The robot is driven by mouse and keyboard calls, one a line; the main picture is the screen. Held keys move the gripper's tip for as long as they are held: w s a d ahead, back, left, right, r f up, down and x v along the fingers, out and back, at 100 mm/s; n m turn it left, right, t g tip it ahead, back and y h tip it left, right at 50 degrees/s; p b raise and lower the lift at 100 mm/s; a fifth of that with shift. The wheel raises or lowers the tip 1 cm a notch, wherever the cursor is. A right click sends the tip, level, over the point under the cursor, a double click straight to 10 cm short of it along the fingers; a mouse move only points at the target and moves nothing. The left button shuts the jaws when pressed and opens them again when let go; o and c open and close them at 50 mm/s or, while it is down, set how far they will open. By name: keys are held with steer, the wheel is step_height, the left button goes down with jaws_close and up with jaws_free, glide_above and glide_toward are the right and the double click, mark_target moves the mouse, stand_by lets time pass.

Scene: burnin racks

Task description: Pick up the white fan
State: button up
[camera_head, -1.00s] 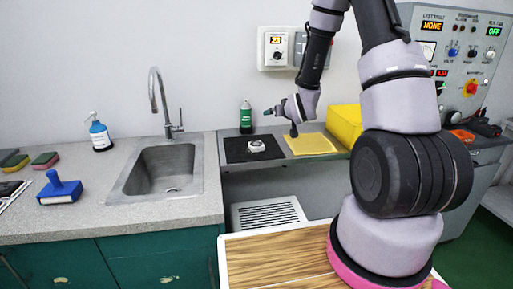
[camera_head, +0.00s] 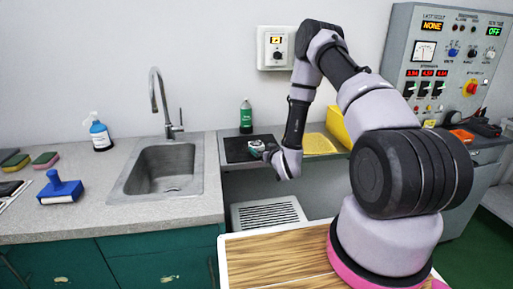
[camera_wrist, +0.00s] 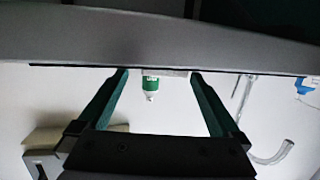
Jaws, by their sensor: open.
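In the head view, my gripper (camera_head: 262,148) is low over the right part of the black mat (camera_head: 235,150) and covers most of the spot where the small white fan lies. In the wrist view, which is upside down, my gripper (camera_wrist: 158,75) has its two green fingers spread apart. A low, pale strip (camera_wrist: 178,73) shows between the fingertips at the level of the dark mat edge; it looks like the white fan seen edge-on. I cannot tell whether the fingers are beside it or short of it. Nothing is visibly held.
A green bottle (camera_head: 246,117) stands behind the black mat and also shows in the wrist view (camera_wrist: 151,84). A yellow mat (camera_head: 318,144) and yellow bin (camera_head: 338,125) are to the right. The sink (camera_head: 160,172) with its tall faucet (camera_head: 157,100) is left.

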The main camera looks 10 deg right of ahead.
mark_target(257, 143)
steer(key=x, duration=0.4)
steer(key=shift+w+a, duration=0.15)
steer(key=shift+a, duration=0.2)
steer(key=shift+w+f, duration=0.1)
steer(key=shift+w, duration=0.35)
steer(key=c, duration=1.3)
